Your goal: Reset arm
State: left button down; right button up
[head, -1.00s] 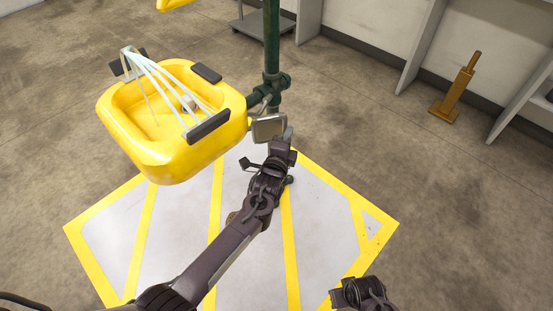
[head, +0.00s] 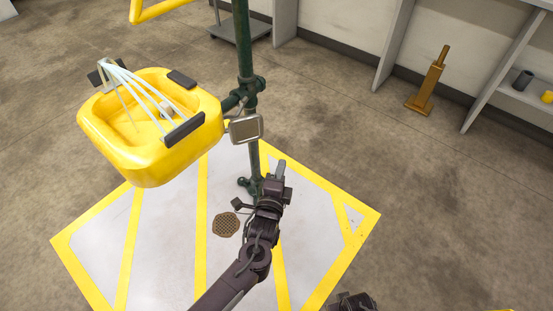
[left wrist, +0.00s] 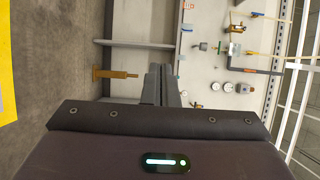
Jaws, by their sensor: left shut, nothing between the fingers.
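My left arm comes in from the bottom of the head view, and its gripper (head: 278,180) is in front of the lower part of a green pole (head: 246,60). In the left wrist view the two fingers (left wrist: 161,84) lie together with nothing between them. A dark part of my right arm, seemingly its gripper (head: 355,302), just shows at the bottom edge; its fingers cannot be made out.
A yellow basin (head: 150,165) with white strands and dark pads is fixed to the pole, beside a small grey panel (head: 245,129). A yellow-striped white floor area (head: 170,260) lies below. An orange-brown post (head: 430,85) stands by the shelves.

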dwell(0.5)
